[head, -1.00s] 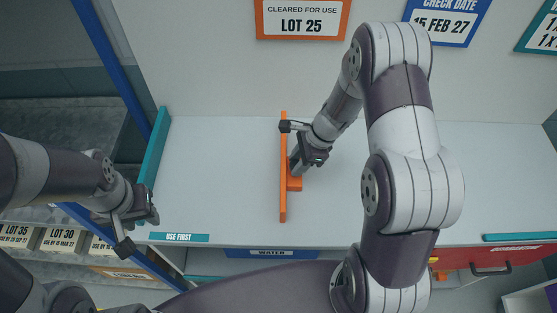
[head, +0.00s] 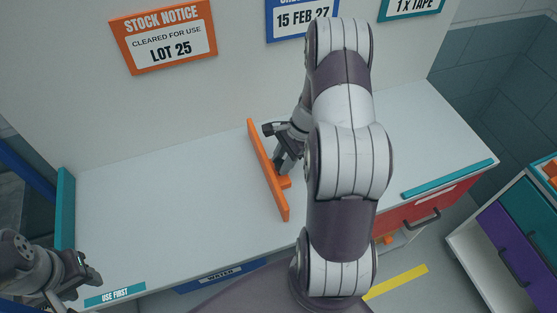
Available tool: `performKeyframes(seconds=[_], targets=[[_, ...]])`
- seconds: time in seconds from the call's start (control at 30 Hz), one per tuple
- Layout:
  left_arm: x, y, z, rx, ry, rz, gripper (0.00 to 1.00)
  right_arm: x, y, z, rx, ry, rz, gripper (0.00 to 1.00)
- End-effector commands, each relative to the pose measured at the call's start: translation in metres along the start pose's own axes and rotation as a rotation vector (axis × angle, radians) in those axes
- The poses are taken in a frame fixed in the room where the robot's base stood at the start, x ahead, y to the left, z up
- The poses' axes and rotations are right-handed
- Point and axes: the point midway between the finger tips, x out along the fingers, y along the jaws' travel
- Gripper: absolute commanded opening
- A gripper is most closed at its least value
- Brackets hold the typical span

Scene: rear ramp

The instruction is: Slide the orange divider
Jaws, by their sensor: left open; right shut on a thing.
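The orange divider (head: 262,160) stands upright on the white worktop (head: 165,195), running from near the back wall towards the front edge. A short orange block (head: 285,183) sticks out from its right side. My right gripper (head: 283,163) is at this right side, shut on the divider's block; its fingertips are partly hidden. My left gripper (head: 85,280) is open and empty at the lower left, near the front edge and well apart from the divider.
A "USE FIRST" label (head: 115,294) and a teal end panel (head: 65,215) mark the left end. A teal strip (head: 448,178) lies along the right front edge, above a red drawer (head: 425,208). The worktop is clear on both sides of the divider. Drawers (head: 500,245) stand at far right.

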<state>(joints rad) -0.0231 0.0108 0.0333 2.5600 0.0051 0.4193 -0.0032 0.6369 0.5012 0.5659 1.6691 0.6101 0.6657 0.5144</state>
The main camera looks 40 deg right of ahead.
Motion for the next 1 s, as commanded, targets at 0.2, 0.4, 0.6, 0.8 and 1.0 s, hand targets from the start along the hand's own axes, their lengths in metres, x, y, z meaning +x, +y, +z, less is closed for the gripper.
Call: performKeyframes(seconds=[0.2, 0.4, 0.6, 0.8, 1.0], targets=[[0.0, 0.0, 0.0, 0.0, 0.0, 0.0, 0.43, -0.002, -0.002, -0.001, -0.001, 0.004, -0.005, 0.0], [0.0, 0.0, 0.0, 0.0, 0.0, 0.0, 0.43, -0.001, -0.002, -0.001, -0.001, 0.004, -0.005, 0.46], [0.0, 0.0, 0.0, 0.0, 0.0, 0.0, 0.43, -0.001, -0.001, -0.001, -0.001, 0.003, -0.003, 0.46], [0.007, 0.0, 0.001, 0.0, 0.0, 0.0, 0.43, -0.031, -0.002, -0.002, -0.002, 0.006, -0.008, 0.46], [0.016, 0.0, 0.002, 0.0, 0.0, 0.0, 0.43, -0.086, -0.002, -0.002, -0.002, 0.006, -0.009, 0.46]])
